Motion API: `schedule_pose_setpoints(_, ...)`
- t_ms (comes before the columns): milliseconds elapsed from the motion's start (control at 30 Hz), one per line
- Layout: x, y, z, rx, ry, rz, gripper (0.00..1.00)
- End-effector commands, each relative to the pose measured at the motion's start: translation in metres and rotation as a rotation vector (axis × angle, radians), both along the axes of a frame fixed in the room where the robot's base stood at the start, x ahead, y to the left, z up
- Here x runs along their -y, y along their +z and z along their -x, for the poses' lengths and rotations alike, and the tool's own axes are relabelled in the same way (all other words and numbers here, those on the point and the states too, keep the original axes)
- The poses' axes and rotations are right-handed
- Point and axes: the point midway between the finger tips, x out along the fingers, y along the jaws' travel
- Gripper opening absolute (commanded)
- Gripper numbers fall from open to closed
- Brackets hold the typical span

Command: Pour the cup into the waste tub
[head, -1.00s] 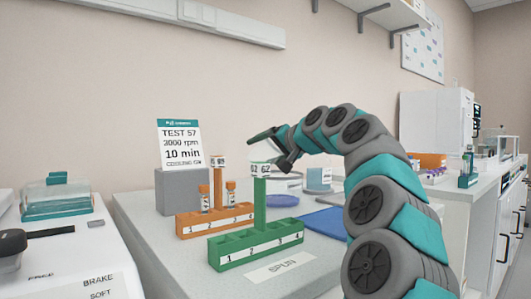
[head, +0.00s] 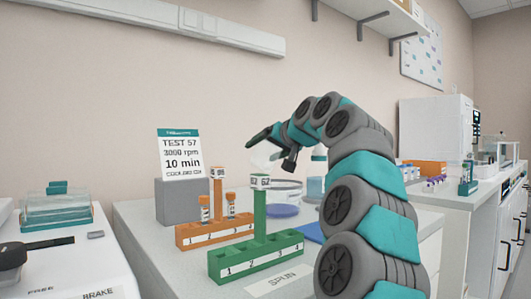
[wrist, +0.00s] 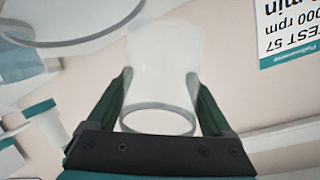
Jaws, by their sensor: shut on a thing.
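My gripper (head: 270,146) is shut on a translucent whitish cup (head: 262,157), held in the air above the bench. In the wrist view the cup (wrist: 163,65) sits between the two fingers, with a grey ring at its near end. That view is turned over, with the sign's print upside down. Whether anything is in the cup, I cannot tell. A clear round tub (head: 289,187) with a pale rim, likely the waste tub, stands behind the green rack, below and slightly right of the cup. A large round rim (wrist: 75,42) at the wrist view's top left may be this tub.
A green numbered rack (head: 256,262) with a tall post stands in front of the tub. An orange rack (head: 215,233) with small vials is to its left. A blue disc (head: 282,211) and a blue-white container (head: 315,189) are near the tub. A sign (head: 181,154) stands behind.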

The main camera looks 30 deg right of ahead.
Motion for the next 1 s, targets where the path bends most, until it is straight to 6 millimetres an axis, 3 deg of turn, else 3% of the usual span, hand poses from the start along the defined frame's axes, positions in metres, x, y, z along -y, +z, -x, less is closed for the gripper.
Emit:
schedule_pose_setpoints(533,-0.001,0.003,0.000,-0.012,0.000,0.077,0.31)
schedule_pose_setpoints(800,-0.022,0.000,-0.003,-0.050,0.000,0.385,0.31)
schedule_pose_setpoints(1000,-0.030,0.004,-0.004,-0.060,0.000,0.489,0.31)
